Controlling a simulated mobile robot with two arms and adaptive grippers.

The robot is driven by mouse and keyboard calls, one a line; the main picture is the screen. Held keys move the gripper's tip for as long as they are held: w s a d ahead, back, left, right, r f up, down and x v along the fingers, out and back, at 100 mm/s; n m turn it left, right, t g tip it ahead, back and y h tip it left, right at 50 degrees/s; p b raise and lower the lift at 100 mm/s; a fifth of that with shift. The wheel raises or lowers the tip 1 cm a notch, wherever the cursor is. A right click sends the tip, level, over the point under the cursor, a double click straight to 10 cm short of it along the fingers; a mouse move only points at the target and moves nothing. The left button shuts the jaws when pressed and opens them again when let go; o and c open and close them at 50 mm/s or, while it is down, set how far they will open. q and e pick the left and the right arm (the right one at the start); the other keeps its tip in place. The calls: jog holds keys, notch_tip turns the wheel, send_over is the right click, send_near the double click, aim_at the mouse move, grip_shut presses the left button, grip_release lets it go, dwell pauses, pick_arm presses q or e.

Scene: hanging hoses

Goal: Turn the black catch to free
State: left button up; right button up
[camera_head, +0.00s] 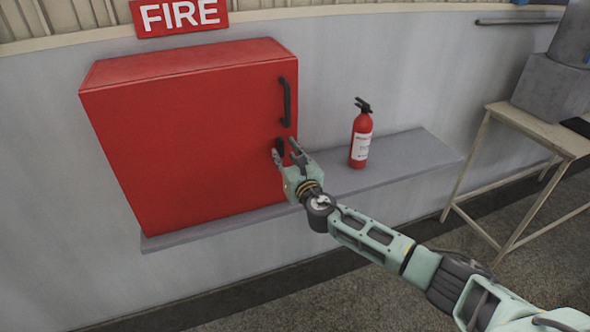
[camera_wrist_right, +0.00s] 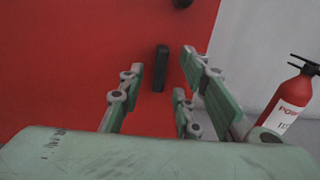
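The black catch (camera_head: 280,146) is a small dark piece on the right side of the red cabinet door (camera_head: 200,140), below the black handle (camera_head: 287,101). In the right wrist view the catch (camera_wrist_right: 161,68) stands upright against the red door, between and beyond my fingers. My right gripper (camera_head: 286,154) is in front of the catch and partly covers it in the head view. In the right wrist view the right gripper (camera_wrist_right: 163,85) is open, with nothing between its fingers. Whether a finger touches the catch cannot be told. My left gripper is not in view.
A red fire extinguisher (camera_head: 361,135) stands on the grey ledge (camera_head: 405,158) just right of the cabinet. A red FIRE sign (camera_head: 180,16) is above the cabinet. A wooden-framed table (camera_head: 535,128) stands at the right. The floor in front is clear.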

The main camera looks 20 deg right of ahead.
jog(key=s, duration=1)
jog(key=shift+d, duration=0.2)
jog(key=s+d+f+m+g+h, duration=0.1)
jog(key=d+f+m+g, duration=0.15)
jog(key=f, duration=0.45)
jog(key=s+d+f+m+g, duration=0.1)
jog(key=f+m, duration=0.2)
jog(key=f, duration=0.4)
jog(key=s+d+f+m+g+h, duration=0.1)
jog(key=s+f+m, duration=0.15)
jog(key=f, duration=0.45)
jog(key=s+d+f+m+g, duration=0.1)
jog(key=s+f+m+g, duration=0.2)
jog(key=s+f+m, duration=0.5)
jog(key=s+d+f+m+g, duration=0.15)
jog(key=s+f, duration=0.35)
jog(key=f, duration=0.7)
jog(key=s+a+f+m+g, duration=0.2)
jog(key=s+f+m, duration=0.3)
jog(key=s, duration=0.8)
jog(key=s+a+f+m+g+y+b, duration=0.1)
jog(key=s+f+m, duration=0.5)
jog(key=s, duration=0.8)
jog(key=s+a+f+m+g, duration=0.3)
jog(key=s+f+m+g, duration=0.2)
jog(key=s, duration=0.9)
notch_tip(320, 180, down, 4)
jog(key=shift+a+r+m, duration=0.1)
jog(key=shift+a+m, duration=0.2)
jog(key=shift+m, duration=0.05)
